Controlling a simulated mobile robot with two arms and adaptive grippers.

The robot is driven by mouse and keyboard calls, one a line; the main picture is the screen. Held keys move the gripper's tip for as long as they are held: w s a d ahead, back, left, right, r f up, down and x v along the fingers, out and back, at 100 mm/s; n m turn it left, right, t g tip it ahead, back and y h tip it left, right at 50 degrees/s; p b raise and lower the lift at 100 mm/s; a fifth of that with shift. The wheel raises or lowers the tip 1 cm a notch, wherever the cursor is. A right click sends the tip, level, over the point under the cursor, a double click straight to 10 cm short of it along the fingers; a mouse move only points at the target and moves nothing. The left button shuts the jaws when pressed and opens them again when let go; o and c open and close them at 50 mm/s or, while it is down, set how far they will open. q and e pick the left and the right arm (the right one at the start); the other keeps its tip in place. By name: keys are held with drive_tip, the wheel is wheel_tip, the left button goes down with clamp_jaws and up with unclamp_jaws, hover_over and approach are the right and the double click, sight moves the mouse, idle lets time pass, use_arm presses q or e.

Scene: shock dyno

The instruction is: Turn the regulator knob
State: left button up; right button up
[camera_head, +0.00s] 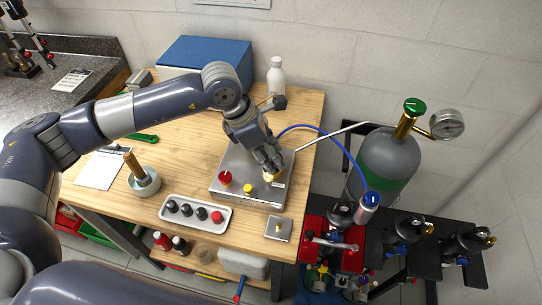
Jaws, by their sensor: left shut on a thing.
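My left gripper (270,174) points down at the right part of a silver metal box (232,197) on the wooden bench. It is shut on a brass-coloured knob (272,178), which shows just below the fingertips and is partly hidden by them. I take this to be the regulator knob; its angle cannot be made out. A red knob (225,177) and a small yellow knob (248,189) are on the box's top, left of the gripper. My right gripper is not in view.
A grey tray (184,222) with black and red knobs lies in front of the box. A grey cylinder (388,165) with a green valve knob (414,106) and gauge (447,124) stands right. A blue hose (335,142) loops beside my gripper. A blue case (205,55) and white bottle (276,77) stand behind.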

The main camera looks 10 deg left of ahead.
use_arm(q)
drive_tip(key=shift+r, duration=0.1)
drive_tip(key=o, duration=0.7)
drive_tip(key=shift+o, duration=0.4)
drive_tip(key=v, duration=1.2)
